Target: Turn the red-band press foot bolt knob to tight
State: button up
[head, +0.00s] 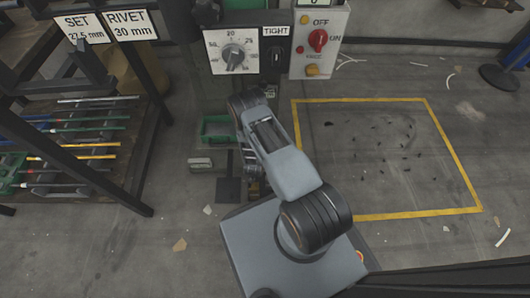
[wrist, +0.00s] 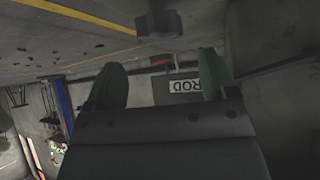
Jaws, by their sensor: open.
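The press (head: 215,88) stands at the top centre of the head view, with a white dial (head: 235,52) and a TIGHT label (head: 276,31) above a small dark knob (head: 277,56). My arm hides my gripper in the head view.
A switch box (head: 318,40) with a red knob is right of the dial. A rack of rods (head: 70,150) stands left, with SET and RIVET signs above. A green bin (head: 217,127) sits low at the press. A yellow-outlined floor area (head: 380,160) holds small dark debris.

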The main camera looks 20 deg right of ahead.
jog(key=p+v, duration=0.2)
jog(key=v, duration=0.5)
jog(key=shift+s+r+p, duration=0.2)
jog(key=shift+p, duration=0.15)
jog(key=shift+a, duration=0.1)
